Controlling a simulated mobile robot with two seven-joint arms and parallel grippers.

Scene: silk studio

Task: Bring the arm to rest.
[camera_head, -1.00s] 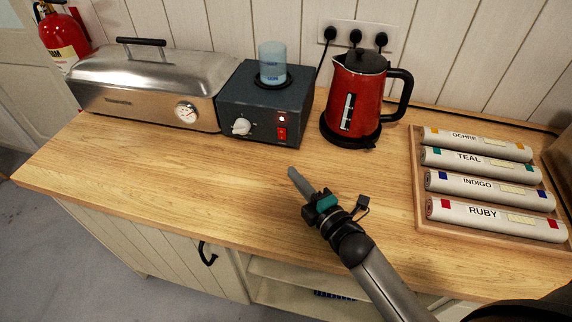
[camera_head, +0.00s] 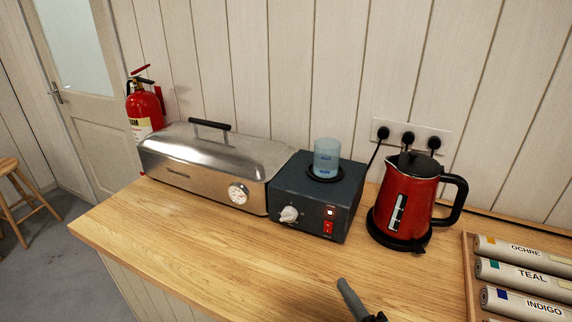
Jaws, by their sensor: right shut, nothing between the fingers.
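My right gripper (camera_head: 351,298) shows at the bottom edge of the head view, over the front part of the wooden counter (camera_head: 200,260). Its grey fingers are together with nothing between them, and they point up and to the left. The rest of the right arm is cut off by the frame's lower edge. The gripper is apart from the kettle and the dark heater box. My left gripper is not in view.
A steel lidded steamer (camera_head: 210,170), a dark heater box (camera_head: 290,205) holding a blue beaker (camera_head: 326,157), and a red kettle (camera_head: 408,195) stand along the back. A tray (camera_head: 468,270) of labelled rolls is at right. The counter's front left is clear.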

